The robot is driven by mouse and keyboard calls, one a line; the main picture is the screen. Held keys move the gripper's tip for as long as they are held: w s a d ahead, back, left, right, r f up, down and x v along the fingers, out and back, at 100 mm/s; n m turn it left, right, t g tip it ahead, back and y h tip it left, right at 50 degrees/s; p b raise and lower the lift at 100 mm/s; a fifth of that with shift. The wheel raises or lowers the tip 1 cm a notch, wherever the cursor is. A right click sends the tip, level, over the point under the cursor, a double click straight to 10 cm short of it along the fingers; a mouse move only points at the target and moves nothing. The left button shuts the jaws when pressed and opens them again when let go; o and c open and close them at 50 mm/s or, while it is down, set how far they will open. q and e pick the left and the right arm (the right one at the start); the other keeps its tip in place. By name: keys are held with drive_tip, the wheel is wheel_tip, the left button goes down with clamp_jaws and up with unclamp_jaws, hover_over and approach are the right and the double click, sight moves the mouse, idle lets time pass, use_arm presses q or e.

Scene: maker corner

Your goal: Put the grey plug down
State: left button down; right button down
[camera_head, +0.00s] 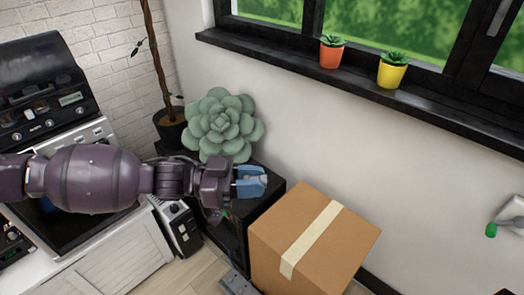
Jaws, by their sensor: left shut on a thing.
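My left gripper (262,181) reaches in from the left on a dark purple arm. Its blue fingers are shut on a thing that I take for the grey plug. The plug is mostly hidden by the fingers, so I cannot make out its shape. The gripper appears over the black stand (272,192), in front of the wall; I cannot tell its height above the stand's top. My right gripper cannot be made out.
A large green succulent (220,125) stands behind the gripper. A cardboard box (330,240) stands close on the right. A black-lidded machine (45,90) is at the left. Orange (331,55) and yellow (391,73) pots stand on the window sill (300,62).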

use_arm(q)
drive_tip(key=shift+w+f+n+t, duration=0.3)
drive_tip(key=shift+f+t, duration=0.2)
drive_tip(key=shift+f, duration=0.2)
drive_tip(key=w+d+r+n+t+y, duration=0.3)
drive_tip(key=r+n+t+y, duration=0.3)
drive_tip(key=r+n+t, duration=0.4)
drive_tip(key=a+f+n+t+y, duration=0.45)
drive_tip(key=a+y, duration=0.45)
drive_tip(key=a, duration=0.3)
drive_tip(key=s+a+f+n+t+y, duration=0.1)
drive_tip(key=s+a+f+n+y, duration=0.1)
drive_tip(key=s+a+f, duration=0.3)
drive_tip(key=shift+s+a+f+y, duration=0.15)
drive_tip(key=shift+a+f+y, duration=0.45)
drive_tip(key=shift+f, duration=1.75)
